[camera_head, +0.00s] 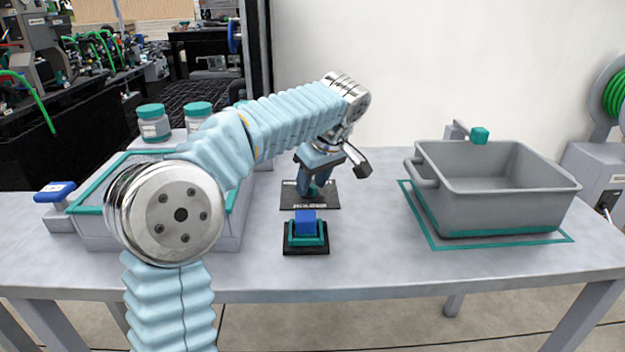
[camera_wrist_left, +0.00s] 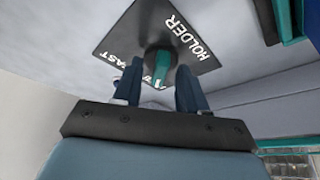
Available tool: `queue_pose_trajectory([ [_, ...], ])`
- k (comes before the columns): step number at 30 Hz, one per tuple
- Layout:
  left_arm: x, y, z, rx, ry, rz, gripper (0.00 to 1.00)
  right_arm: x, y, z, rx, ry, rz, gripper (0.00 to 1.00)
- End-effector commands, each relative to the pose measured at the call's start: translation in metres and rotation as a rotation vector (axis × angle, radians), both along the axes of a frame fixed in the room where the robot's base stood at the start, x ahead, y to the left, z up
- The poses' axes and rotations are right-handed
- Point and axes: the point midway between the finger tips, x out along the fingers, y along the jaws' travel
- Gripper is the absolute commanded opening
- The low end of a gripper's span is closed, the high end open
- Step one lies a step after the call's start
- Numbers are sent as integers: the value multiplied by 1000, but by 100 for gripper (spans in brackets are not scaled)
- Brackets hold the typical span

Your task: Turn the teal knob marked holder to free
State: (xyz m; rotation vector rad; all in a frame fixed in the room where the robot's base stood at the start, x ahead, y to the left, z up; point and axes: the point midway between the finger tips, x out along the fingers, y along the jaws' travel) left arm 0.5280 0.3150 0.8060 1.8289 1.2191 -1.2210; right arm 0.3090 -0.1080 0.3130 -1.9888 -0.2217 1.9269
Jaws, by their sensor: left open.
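The teal knob (camera_wrist_left: 160,63) stands on a dark square plate (camera_wrist_left: 145,25) with white lettering, of which "HOLDER" and "FAST" can be read in the left wrist view. My left gripper (camera_wrist_left: 158,78) is open, with one finger on each side of the knob in that view. I cannot tell whether the fingers touch it. In the head view my left gripper (camera_head: 312,174) points down over the plate (camera_head: 322,200), covering most of the knob. The exact turn of the knob is hard to tell. My right gripper is not in view.
A blue block (camera_head: 305,222) sits in a dark and teal holder (camera_head: 306,246) just in front of the plate. A grey tote (camera_head: 515,209) stands at the right on a teal outline. Teal-lidded jars (camera_head: 153,125) and a teal-rimmed tray (camera_head: 90,190) are at the left.

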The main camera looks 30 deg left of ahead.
Motion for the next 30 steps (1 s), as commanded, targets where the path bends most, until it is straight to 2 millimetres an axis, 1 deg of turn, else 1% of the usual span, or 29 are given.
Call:
queue_pose_trajectory([
  [2, 0, -1, 3, 0, -1, 0, 42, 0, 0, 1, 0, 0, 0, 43],
  [5, -2, -5, 13, 0, 0, -1, 42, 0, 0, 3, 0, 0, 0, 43],
  [8, -4, -12, 32, 0, -3, -2, 42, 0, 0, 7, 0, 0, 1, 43],
  [15, -13, -34, 89, 0, -3, -2, 42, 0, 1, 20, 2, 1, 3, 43],
  [19, -17, -42, 111, 0, -2, -2, 42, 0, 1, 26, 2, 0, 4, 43],
  [24, -19, -48, 126, 1, -1, 0, 42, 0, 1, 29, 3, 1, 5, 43],
  [30, -20, -49, 128, 0, 0, 0, 42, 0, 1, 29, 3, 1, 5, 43],
])
